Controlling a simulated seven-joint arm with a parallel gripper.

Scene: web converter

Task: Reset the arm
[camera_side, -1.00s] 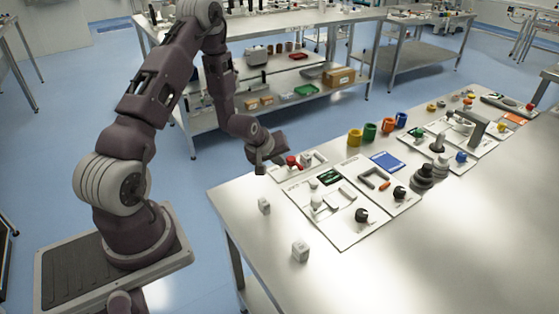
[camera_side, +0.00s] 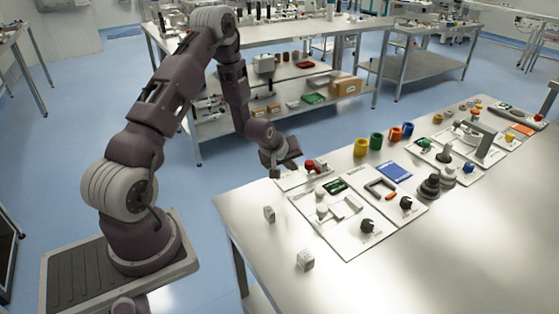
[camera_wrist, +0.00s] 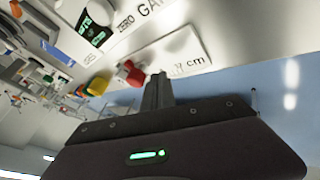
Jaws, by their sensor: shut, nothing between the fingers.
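My gripper (camera_side: 284,172) hangs at the far left corner of the steel table (camera_side: 270,267), beside a small white panel (camera_side: 292,184) with a red knob (camera_side: 311,166). In the wrist view my gripper (camera_wrist: 160,78) shows its fingers together and empty. There the red knob (camera_wrist: 132,72) lies just left of the fingertips, and the panel marked "cm" (camera_wrist: 198,42) is behind them. I cannot tell from these views how high the fingertips are above the panel.
Yellow (camera_side: 361,147), green (camera_side: 376,141), orange and blue cups line the far edge. More panels with knobs follow rightward. The table's right front is clear.

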